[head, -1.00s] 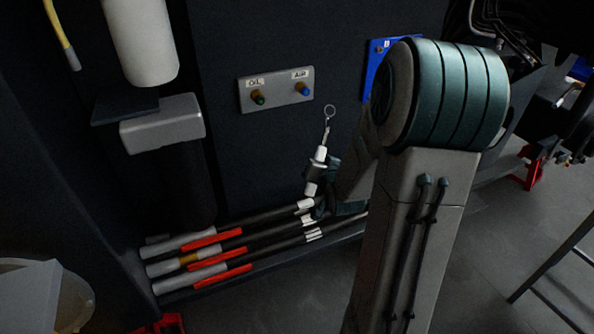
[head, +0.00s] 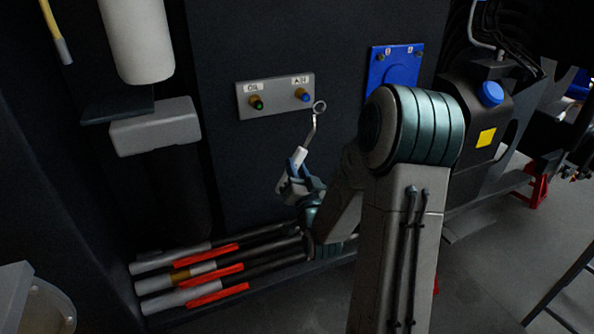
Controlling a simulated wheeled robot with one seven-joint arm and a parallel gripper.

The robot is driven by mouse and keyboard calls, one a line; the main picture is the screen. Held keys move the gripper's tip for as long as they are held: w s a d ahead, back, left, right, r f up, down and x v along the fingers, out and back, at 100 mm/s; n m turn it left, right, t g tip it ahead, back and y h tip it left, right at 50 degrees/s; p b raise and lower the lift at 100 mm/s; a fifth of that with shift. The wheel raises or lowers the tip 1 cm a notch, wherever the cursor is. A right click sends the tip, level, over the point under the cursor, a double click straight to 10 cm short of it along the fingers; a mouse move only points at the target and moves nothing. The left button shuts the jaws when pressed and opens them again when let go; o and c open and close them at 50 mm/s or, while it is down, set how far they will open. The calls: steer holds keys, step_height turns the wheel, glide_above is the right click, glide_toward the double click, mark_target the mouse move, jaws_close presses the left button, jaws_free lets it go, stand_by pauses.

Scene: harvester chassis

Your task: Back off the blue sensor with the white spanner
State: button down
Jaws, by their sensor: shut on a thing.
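The blue sensor (head: 303,95) sits under the AIR label on the right of a grey plate on the dark panel. My gripper (head: 297,170) is shut on the white handle of the spanner (head: 300,157), below the plate. The spanner points up and slightly right. Its ring end (head: 319,107) shows just right of and a little below the blue sensor in the picture. They look apart, but I cannot tell the depth between them. The fingers are small and partly hidden by the handle and my wrist.
A blue plate (head: 394,68) is to the right. Grey-and-black rods with red sleeves (head: 215,285) lie low down. A white cylinder (head: 137,40) hangs at upper left.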

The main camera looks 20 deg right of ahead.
steer(key=shift+f, duration=0.1)
steer(key=w+b, duration=0.2)
steer(key=w, duration=0.2)
steer(key=shift+w+a, duration=0.1)
steer(key=shift+w, duration=0.25)
steer(key=shift+b, duration=0.55)
steer(key=shift+w, duration=0.2)
stand_by(0.3)
steer(key=shift+w+a+b, duration=0.1)
steer(key=shift+w+b, duration=0.3)
steer(key=shift+w, duration=0.35)
